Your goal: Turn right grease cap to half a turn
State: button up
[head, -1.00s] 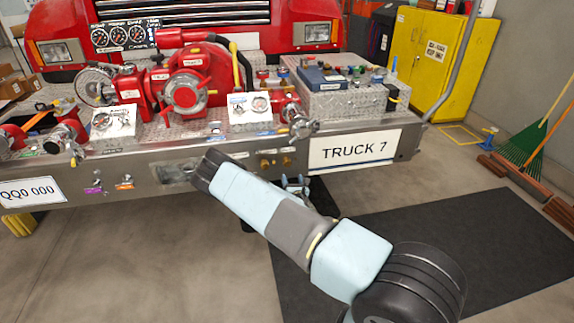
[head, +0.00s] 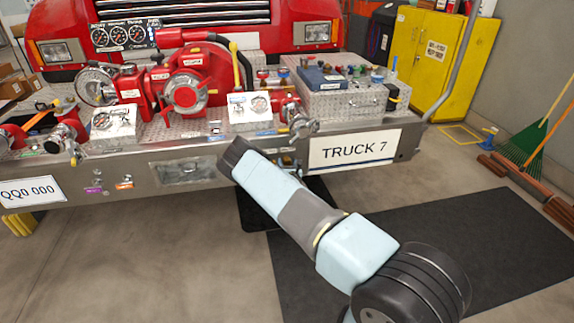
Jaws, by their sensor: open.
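The two small brass grease caps sit low on the steel bumper (head: 145,172), left of the TRUCK 7 plate, in the earlier head view. Now my arm crosses that part of the bumper, and I cannot make out either cap clearly. My gripper is hidden behind my own wrist and forearm. I cannot tell whether it touches the right cap, nor how far that cap is turned.
The TRUCK 7 plate (head: 354,150) is just right of my arm. A red pump (head: 190,88) and a diamond-plate box (head: 345,100) stand on the bumper. A dark mat (head: 430,250) lies on the floor. A yellow cabinet (head: 430,60) stands at the right.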

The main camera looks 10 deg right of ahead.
jog(key=c, duration=1.1)
jog(key=shift+o, duration=0.2)
jog(key=shift+m, duration=0.3)
